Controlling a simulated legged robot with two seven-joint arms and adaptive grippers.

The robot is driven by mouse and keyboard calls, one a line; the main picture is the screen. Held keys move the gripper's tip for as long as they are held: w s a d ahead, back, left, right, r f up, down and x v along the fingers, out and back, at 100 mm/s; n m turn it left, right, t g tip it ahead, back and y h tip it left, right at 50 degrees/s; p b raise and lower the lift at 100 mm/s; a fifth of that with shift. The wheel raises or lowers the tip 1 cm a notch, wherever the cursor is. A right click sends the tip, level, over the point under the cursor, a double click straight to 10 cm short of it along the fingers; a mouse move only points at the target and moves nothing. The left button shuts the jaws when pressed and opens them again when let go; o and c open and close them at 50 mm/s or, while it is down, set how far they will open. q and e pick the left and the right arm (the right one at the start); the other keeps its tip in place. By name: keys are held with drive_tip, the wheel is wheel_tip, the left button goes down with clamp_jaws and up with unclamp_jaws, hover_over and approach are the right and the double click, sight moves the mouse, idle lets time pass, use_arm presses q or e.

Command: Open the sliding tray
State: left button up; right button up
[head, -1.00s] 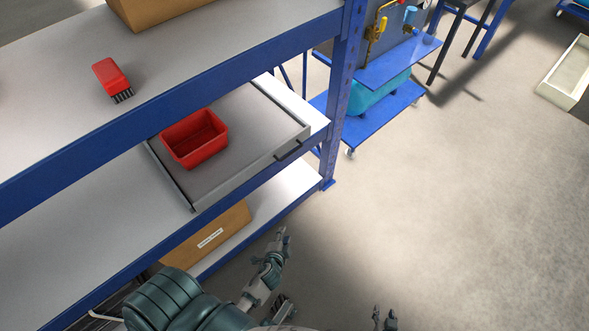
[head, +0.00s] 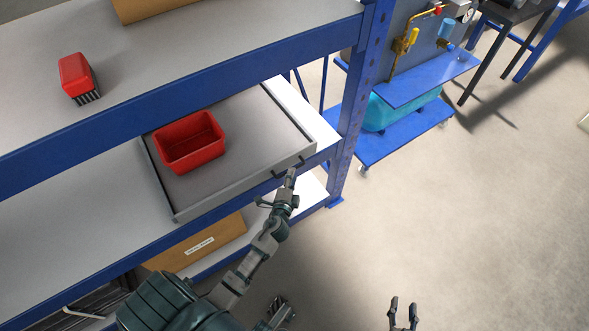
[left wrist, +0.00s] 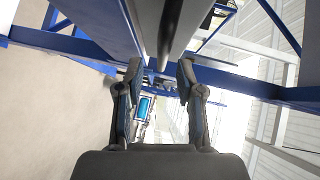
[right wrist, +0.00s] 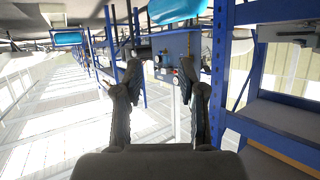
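The grey sliding tray (head: 245,178) sits on the middle shelf of the blue rack, with a red bin (head: 190,142) on it. A dark handle (head: 285,169) is on the tray's front edge, near its right end. My left gripper (head: 277,189) is open and empty, right at the handle in the head view; contact cannot be told. In the left wrist view its fingers (left wrist: 160,68) are spread, with a dark bar just beyond and above them. My right gripper (head: 404,303) is open and empty over the floor, well away from the rack; its spread fingers show in the right wrist view (right wrist: 160,68).
A cardboard box (head: 195,243) stands on the lower shelf below the tray. A blue rack post (head: 358,110) rises right of the tray. A blue cart (head: 405,135) stands beyond it. The floor in front is clear.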

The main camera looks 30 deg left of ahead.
use_arm(q)
drive_tip(key=x, duration=0.3)
drive_tip(key=shift+w, duration=0.2)
drive_tip(key=shift+w+a, duration=0.25)
use_arm(e)
drive_tip(key=shift+w+a+r+t, duration=0.3)
drive_tip(key=shift+w+r+t, duration=0.2)
drive_tip(key=shift+r+t, duration=0.25)
use_arm(q)
clamp_jaws()
drive_tip(key=shift+f, duration=0.1)
